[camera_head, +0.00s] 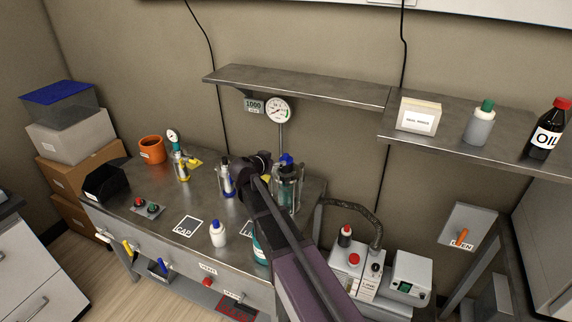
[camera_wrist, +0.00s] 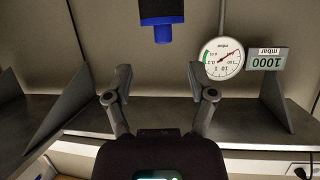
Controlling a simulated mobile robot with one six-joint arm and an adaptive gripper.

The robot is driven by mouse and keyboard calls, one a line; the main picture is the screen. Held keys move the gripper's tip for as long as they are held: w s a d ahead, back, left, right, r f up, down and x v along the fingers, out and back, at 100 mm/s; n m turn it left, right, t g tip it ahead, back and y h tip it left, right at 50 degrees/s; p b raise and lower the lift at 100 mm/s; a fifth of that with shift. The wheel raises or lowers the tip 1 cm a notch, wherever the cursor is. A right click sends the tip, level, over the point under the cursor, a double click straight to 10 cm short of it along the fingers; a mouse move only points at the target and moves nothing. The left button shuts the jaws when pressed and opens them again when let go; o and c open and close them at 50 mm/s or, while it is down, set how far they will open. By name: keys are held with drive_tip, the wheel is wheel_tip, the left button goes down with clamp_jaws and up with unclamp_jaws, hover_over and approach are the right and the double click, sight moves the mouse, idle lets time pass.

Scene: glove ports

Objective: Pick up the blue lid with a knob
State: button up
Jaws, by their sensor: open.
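The blue lid with a knob (camera_head: 287,159) sits on top of a clear upright jar (camera_head: 288,190) at the right end of the metal bench. In the wrist view, which is upside down, a blue rim with a short blue knob (camera_wrist: 162,28) on a dark cylinder shows at the top edge; it looks like this lid. My gripper (camera_head: 262,160) is just left of the lid in the head view. In the wrist view my gripper (camera_wrist: 159,76) is open, with nothing between its fingers. The lid lies outside the fingers' gap. My arm hides part of the bench beside the jar.
A wall shelf (camera_head: 300,84) and a round gauge (camera_head: 278,110) are above and behind the jar. A blue-ringed bottle (camera_head: 227,180) and a white bottle (camera_head: 218,235) stand on the bench (camera_head: 150,210). A pump (camera_head: 355,270) stands at right.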

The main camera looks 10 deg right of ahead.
sight(284, 157)
drive_tip(key=shift+b+x, duration=0.35)
drive_tip(key=shift+x, duration=1.25)
drive_tip(key=shift+w+b+x, duration=0.2)
drive_tip(key=shift+b+x, duration=0.4)
drive_tip(key=shift+x, duration=1.25)
drive_tip(key=shift+w+d, duration=0.45)
drive_tip(key=shift+w, duration=0.05)
drive_tip(key=shift+a, duration=0.1)
drive_tip(key=c, duration=0.9)
